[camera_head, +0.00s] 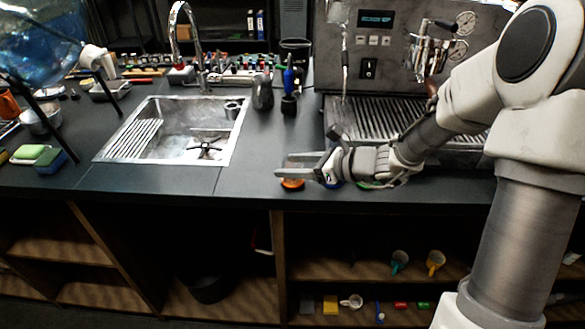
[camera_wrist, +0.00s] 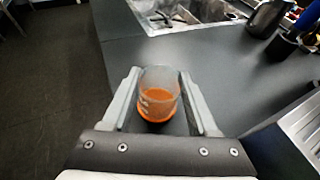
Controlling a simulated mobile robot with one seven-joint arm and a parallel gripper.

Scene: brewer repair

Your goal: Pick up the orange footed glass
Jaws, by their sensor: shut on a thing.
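The orange footed glass (camera_wrist: 158,97) stands between the two fingers of my gripper (camera_wrist: 158,100) in the wrist view. Its upper part is clear and its lower part is orange. In the head view, only the orange base of the glass (camera_head: 292,184) shows below my gripper (camera_head: 300,167), at the front edge of the dark counter. The fingers are closed in on both sides of the glass. I cannot tell whether the glass touches the counter or is just above it.
A steel sink (camera_head: 170,130) lies to the left, with a free stretch of counter (camera_head: 225,182) before my gripper. The espresso machine (camera_head: 400,60) stands at the right. A steel pitcher (camera_head: 263,92) stands behind. Coloured bases of other items are partly hidden under my wrist.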

